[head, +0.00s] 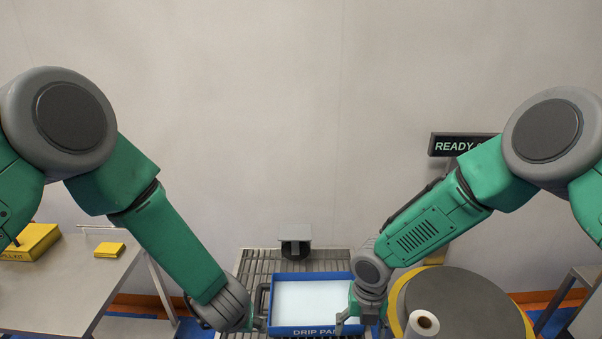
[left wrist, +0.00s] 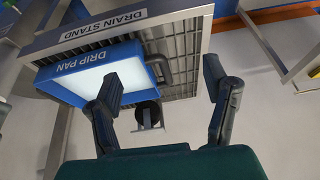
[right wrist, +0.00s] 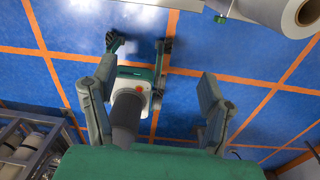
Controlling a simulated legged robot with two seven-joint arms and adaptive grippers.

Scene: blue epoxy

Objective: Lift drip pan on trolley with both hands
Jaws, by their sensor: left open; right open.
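The drip pan (head: 312,331) is a shallow blue tray with a white inside, resting level on a grey slatted drain stand (head: 290,262). A dark loop handle shows at its left end, and in the left wrist view the pan (left wrist: 92,62) shows its label and this handle (left wrist: 163,70). My left gripper (left wrist: 160,84) is open, with the handle in view beyond and between its fingers. My right gripper (head: 361,319) is open at the pan's right end, covering that end and any handle there. The right wrist view shows its spread fingers (right wrist: 157,86) but not the pan.
A steel table (head: 70,280) with yellow boxes stands at left. A dark block (head: 295,245) is behind the pan. The right wrist view shows blue floor (right wrist: 270,70).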

